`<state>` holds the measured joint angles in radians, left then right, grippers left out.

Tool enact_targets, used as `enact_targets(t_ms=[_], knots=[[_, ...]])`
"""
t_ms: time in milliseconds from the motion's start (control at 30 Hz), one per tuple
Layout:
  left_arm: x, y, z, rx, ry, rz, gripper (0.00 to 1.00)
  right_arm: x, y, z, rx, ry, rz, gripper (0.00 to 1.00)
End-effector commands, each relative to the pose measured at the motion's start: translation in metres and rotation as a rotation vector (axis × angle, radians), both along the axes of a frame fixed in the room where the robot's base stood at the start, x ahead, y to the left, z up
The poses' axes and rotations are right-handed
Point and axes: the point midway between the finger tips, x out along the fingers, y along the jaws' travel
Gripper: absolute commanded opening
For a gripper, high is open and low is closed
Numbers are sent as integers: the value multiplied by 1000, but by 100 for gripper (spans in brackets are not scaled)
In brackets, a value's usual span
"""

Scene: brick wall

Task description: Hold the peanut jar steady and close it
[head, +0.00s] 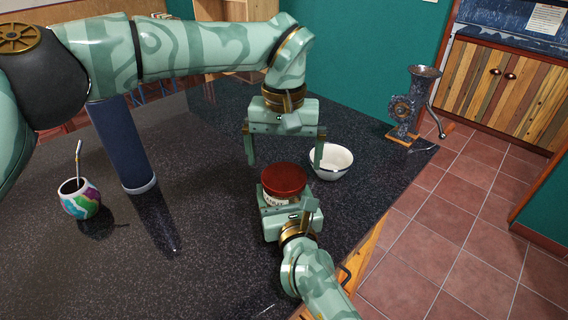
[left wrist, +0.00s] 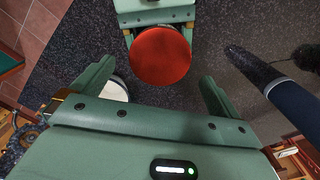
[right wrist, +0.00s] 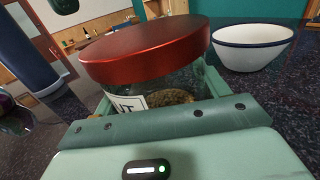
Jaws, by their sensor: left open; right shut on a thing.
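The peanut jar (head: 275,200) is clear glass with a white label and grainy brown contents, seen in the right wrist view (right wrist: 168,97). Its wide red lid (head: 285,179) sits on top of it; I cannot tell whether it is screwed tight. My right gripper (head: 286,205) is shut around the jar's body below the lid. My left gripper (head: 285,162) is open and empty above the jar, fingers pointing down and spread wider than the lid. In the left wrist view the lid (left wrist: 160,56) shows beyond the fingers, apart from them.
A white bowl with a dark rim (head: 330,162) stands close to the jar, near a left finger. A colourful gourd cup with a metal straw (head: 80,199) stands at the left. A grinder (head: 408,108) is at the counter's far right corner. The dark counter (head: 200,240) is clear left of the jar.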

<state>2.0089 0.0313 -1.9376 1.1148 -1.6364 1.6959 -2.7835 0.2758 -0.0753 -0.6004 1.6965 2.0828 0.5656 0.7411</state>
Motion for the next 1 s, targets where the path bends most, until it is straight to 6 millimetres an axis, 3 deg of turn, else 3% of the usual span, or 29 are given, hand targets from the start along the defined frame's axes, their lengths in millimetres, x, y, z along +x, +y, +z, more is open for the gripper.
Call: enact_targets(t_ms=[133,433,533,667,1000], knots=[[0,0,10,0,0,-1,100,0,0,-1,1,2,0,10],[-1,0,6,-2,10,0,100,0,0,-1,1,2,0,10],[-5,-12,7,-50,26,11,100,0,0,-1,1,2,0,10],[-4,-15,13,-57,30,311,100,0,0,-1,1,2,0,10],[-2,-13,29,-43,48,1444,100,0,0,-1,1,2,0,10]])
